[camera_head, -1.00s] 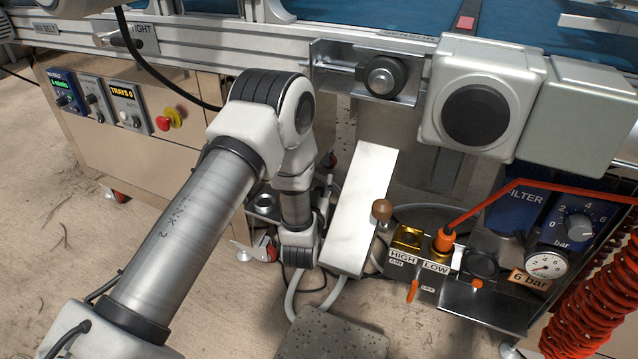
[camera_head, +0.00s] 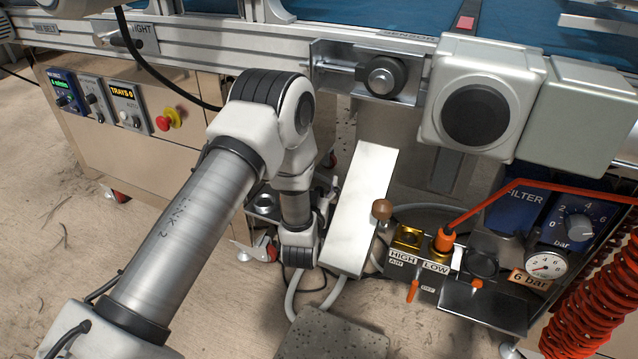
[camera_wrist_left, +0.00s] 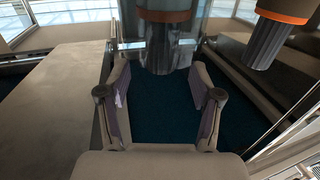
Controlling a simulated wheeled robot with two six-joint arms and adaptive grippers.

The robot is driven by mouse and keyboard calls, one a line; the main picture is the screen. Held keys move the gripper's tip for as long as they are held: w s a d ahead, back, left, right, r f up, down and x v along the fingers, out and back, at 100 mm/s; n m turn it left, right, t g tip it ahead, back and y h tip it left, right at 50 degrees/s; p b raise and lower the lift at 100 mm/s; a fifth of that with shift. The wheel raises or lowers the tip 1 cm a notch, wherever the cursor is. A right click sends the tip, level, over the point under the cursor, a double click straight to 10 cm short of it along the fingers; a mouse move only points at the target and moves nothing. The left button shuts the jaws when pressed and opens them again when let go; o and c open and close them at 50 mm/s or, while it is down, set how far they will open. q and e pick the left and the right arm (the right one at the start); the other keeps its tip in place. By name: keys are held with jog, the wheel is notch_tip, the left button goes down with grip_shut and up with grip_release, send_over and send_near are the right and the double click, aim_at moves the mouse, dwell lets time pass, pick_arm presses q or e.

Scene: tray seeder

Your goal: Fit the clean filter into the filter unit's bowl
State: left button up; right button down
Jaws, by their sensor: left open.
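The blue panel labelled FILTER (camera_head: 512,208) is at the right of the head view, beside a regulator knob and gauge. I cannot pick out the clean filter or the bowl with certainty. My left arm reaches down in the middle of the head view, and its fingers cannot be made out there. In the left wrist view my left gripper (camera_wrist_left: 160,108) is open, with nothing between its fingers. A clear cylinder with a dark core and an orange-brown band (camera_wrist_left: 165,17) stands just beyond the fingers. A similar dark cylinder (camera_wrist_left: 270,38) is at upper right.
Brass HIGH and LOW fittings (camera_head: 408,238), a brown-knobbed lever (camera_head: 381,209) and an orange coiled hose (camera_head: 592,310) are at lower right. The conveyor frame (camera_head: 215,50) runs across the top. Floor shows at lower left.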

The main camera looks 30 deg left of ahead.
pick_arm(q)
jog(key=v, duration=1.2)
